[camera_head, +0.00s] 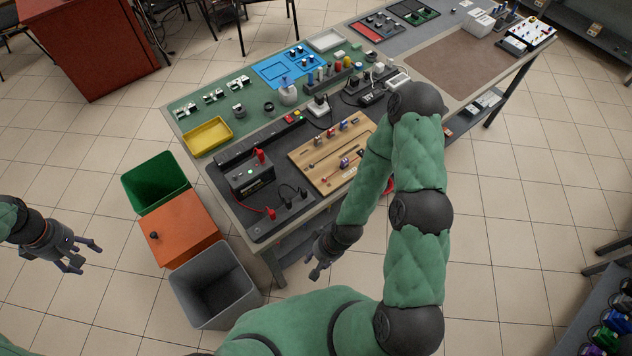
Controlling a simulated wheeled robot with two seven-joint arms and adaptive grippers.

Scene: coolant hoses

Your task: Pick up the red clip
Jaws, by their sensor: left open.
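A wooden board (318,158) on the near bench holds hoses and several small clips. Other small red parts show on the board, and I cannot tell for sure which is the red clip. My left gripper (88,258) is open and empty, over the floor at the far left, well away from the bench. My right gripper (317,269) hangs low in front of the bench's near edge, apart from the board; its jaw opening is too small to judge. My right arm covers the area right of the board.
A black battery (250,181) with red clamps stands left of the board. A yellow tray (207,137) and a blue tray (286,70) lie farther back.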

